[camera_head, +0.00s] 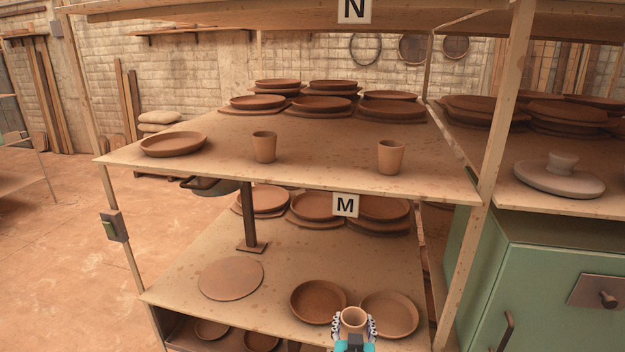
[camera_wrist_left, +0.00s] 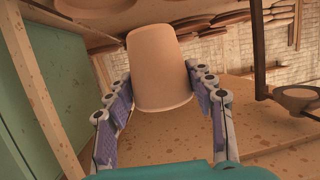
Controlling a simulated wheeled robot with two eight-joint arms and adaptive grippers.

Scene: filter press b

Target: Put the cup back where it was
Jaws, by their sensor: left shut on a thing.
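A small tan clay cup (camera_head: 353,317) is between the fingers of my left gripper (camera_head: 353,325), at the bottom of the head view. The gripper is shut on the cup, with one finger on each side. In the left wrist view the cup (camera_wrist_left: 158,65) fills the top middle, between the purple-padded fingers (camera_wrist_left: 160,105). In the head view the cup is in front of two round plates on the lower shelf board (camera_head: 200,245); I cannot tell whether it touches the board. My right gripper is not in view.
Two similar cups (camera_head: 264,147) (camera_head: 390,157) stand apart on the upper board (camera_head: 320,160), beside a plate (camera_head: 173,144). Plates (camera_head: 318,301) (camera_head: 389,315) and a flat disc (camera_head: 231,278) lie on the lower board. A dark post (camera_head: 248,215) and wooden upright (camera_head: 485,190) are obstacles.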

